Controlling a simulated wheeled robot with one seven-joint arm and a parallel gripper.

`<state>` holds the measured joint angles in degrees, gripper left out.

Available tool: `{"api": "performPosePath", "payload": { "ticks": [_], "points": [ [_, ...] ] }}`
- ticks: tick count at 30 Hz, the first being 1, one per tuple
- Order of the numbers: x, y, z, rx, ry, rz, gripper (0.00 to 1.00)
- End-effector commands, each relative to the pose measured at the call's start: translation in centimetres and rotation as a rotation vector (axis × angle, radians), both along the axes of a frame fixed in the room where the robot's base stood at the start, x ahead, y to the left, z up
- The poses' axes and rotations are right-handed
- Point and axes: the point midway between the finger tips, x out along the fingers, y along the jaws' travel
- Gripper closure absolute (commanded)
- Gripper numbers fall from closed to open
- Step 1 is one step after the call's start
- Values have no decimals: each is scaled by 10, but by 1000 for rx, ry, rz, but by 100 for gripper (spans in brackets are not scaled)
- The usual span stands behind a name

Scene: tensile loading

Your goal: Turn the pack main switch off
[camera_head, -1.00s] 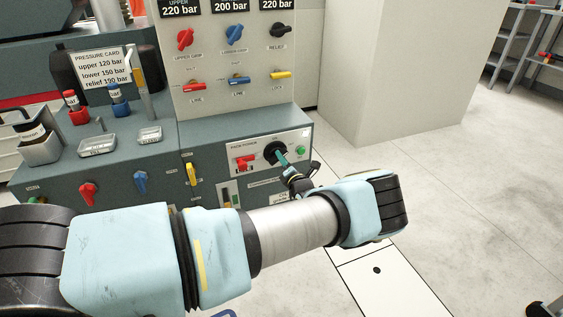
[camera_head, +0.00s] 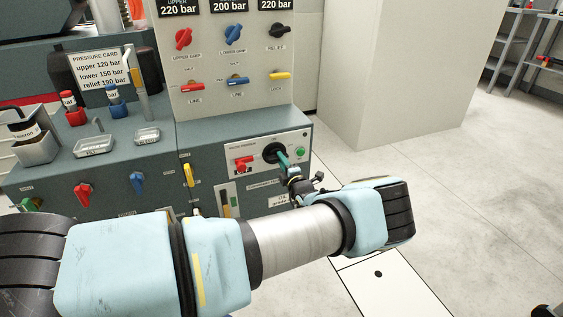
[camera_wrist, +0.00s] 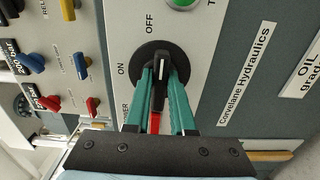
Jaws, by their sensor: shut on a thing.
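The main switch is a black rotary knob on a round black disc (camera_wrist: 138,57) on a pale panel. The disc also shows in the head view (camera_head: 269,150), with the word ON to its left and OFF above it in the wrist view. My gripper (camera_wrist: 164,72) has its green fingers shut on the knob's grip, one on each side. The white pointer line on the knob points up in the wrist view, closer to the OFF direction than to ON. In the head view my gripper (camera_head: 283,157) reaches the dial from the lower right and partly hides it.
A green lamp (camera_head: 300,152) sits right of the dial and a red lever (camera_head: 242,164) left of it. Red, blue and black valve knobs fill the upright panel (camera_head: 208,105). A yellow handle (camera_head: 188,175) is on the cabinet's front.

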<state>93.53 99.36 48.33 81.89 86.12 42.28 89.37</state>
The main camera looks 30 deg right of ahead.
Motion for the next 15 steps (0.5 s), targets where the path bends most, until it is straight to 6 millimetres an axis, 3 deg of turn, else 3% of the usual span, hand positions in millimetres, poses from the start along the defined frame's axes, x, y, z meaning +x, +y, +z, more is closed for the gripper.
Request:
{"api": "performPosePath", "payload": {
  "ticks": [12,13,15],
  "points": [
    [-1,1,-1,10,2,0,100],
    [-1,1,-1,10,2,0,76],
    [-1,1,-1,10,1,0,69]
  ]
}}
